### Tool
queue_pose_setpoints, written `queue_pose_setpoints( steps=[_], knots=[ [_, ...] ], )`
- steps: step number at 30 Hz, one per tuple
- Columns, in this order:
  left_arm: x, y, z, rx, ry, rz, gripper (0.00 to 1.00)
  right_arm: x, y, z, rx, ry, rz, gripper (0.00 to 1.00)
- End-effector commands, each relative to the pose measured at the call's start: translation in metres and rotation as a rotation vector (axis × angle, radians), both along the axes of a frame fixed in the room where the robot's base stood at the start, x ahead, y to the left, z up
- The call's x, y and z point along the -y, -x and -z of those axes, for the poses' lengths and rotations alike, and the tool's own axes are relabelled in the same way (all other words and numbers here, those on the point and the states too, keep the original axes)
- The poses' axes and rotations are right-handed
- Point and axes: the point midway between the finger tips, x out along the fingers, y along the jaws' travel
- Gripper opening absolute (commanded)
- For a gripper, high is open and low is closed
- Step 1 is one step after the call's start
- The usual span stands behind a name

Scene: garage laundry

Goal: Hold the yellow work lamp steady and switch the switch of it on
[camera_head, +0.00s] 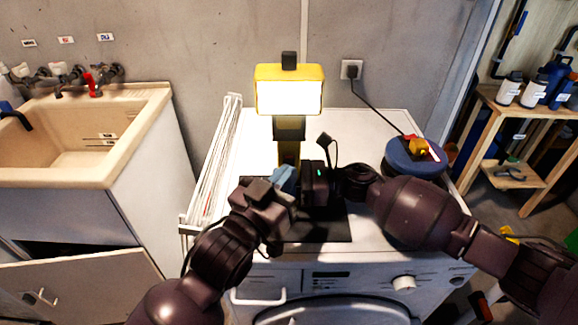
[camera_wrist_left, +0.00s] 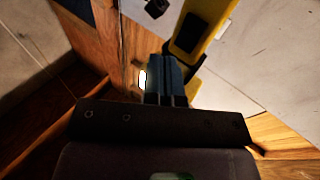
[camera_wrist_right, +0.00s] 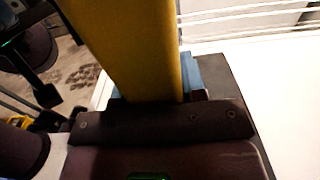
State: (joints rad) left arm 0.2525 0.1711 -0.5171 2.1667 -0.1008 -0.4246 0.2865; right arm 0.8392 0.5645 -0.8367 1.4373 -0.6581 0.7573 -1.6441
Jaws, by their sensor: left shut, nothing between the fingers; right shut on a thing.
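The yellow work lamp (camera_head: 289,90) stands upright on the white washing machine (camera_head: 372,135), its wide front panel glowing bright white. My right gripper (camera_head: 301,181) is shut on its yellow post (camera_wrist_right: 125,45), which fills the space between the fingers in the right wrist view. My left gripper (camera_head: 284,177) is shut and empty, its blue fingertips (camera_wrist_left: 166,76) together close beside the post in the left wrist view (camera_wrist_left: 203,25). I cannot tell whether they touch it. The grippers hide the lower post, and I cannot make out the switch.
A dark mat (camera_head: 318,228) lies under the grippers. A round blue thing (camera_head: 414,158) sits at the right of the machine top, with a cable to the wall socket (camera_head: 352,69). A white folded rack (camera_head: 213,155) stands at the left, beside the sink (camera_head: 75,130).

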Motion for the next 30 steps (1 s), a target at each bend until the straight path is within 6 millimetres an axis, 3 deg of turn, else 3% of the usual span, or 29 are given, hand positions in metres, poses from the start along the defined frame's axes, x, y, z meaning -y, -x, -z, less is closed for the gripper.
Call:
queue_pose_setpoints(
  steps=[12,24,25,30],
  knots=[
    [0.0,0.027,-0.012,-0.001,0.0,-0.001,0.0,0.002,-0.002,0.0,0.0,0.002,0.005,0.0],
    [0.0,0.029,-0.013,0.0,0.0,-0.001,0.0,0.002,-0.002,0.0,0.0,0.002,0.005,0.0],
    [0.0,0.029,-0.013,0.0,0.0,-0.001,0.0,0.002,-0.002,0.0,0.0,0.002,0.005,0.41],
    [0.0,0.029,-0.013,0.0,0.0,-0.001,0.0,0.001,-0.001,0.0,0.0,0.001,0.004,0.67]
  ],
)
